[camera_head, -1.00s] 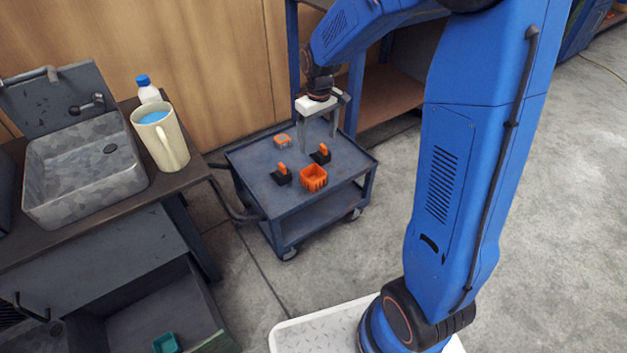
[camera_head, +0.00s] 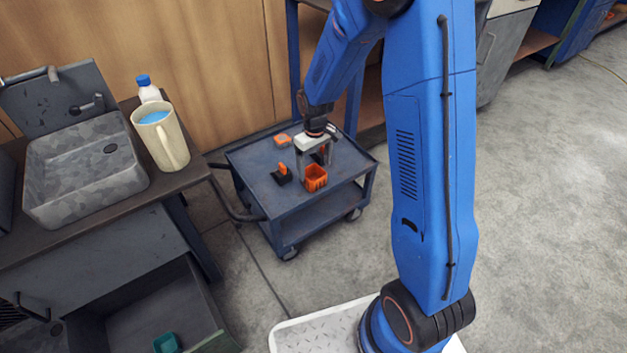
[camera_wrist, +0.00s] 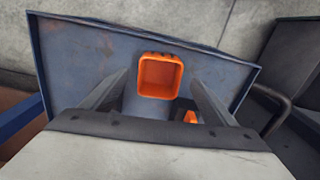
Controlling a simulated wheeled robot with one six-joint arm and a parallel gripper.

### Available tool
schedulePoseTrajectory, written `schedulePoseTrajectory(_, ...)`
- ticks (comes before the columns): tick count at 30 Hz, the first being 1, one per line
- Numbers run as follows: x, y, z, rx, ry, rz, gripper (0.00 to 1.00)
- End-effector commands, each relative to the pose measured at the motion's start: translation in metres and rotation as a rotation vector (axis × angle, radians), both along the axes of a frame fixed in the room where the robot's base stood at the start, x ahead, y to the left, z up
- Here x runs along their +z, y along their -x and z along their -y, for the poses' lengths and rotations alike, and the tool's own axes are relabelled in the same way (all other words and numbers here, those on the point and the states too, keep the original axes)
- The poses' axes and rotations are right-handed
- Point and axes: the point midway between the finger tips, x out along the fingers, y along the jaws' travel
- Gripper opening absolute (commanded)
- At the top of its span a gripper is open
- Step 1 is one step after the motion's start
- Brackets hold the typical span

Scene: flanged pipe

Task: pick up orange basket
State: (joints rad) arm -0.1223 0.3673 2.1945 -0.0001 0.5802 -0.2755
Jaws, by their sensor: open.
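The orange basket (camera_head: 316,179) is a small square open box near the front edge of the blue cart's top. In the wrist view the basket (camera_wrist: 160,76) shows upright, its open top facing me, ahead of and between the two fingers. My gripper (camera_head: 316,176) is open and points down at the basket in the head view. Its fingers (camera_wrist: 160,92) stand apart on either side in the wrist view. I cannot tell whether they touch the basket.
The blue cart (camera_head: 262,162) also holds a black and orange item (camera_head: 282,174) and a flat orange piece (camera_head: 283,140). Another orange-tipped item (camera_wrist: 190,117) is partly hidden near my right finger. A bench with a sink (camera_head: 82,170) and jug (camera_head: 163,140) stands left.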

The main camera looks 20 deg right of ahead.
Motion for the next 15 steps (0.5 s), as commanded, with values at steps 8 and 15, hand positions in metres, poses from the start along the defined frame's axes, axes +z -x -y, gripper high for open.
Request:
schedulePoseTrajectory(8, -0.012, -0.001, -0.001, 0.0, 0.0, 0.0, 0.8)
schedulePoseTrajectory(15, -0.041, -0.006, -0.003, 0.0, 0.0, -0.003, 0.8)
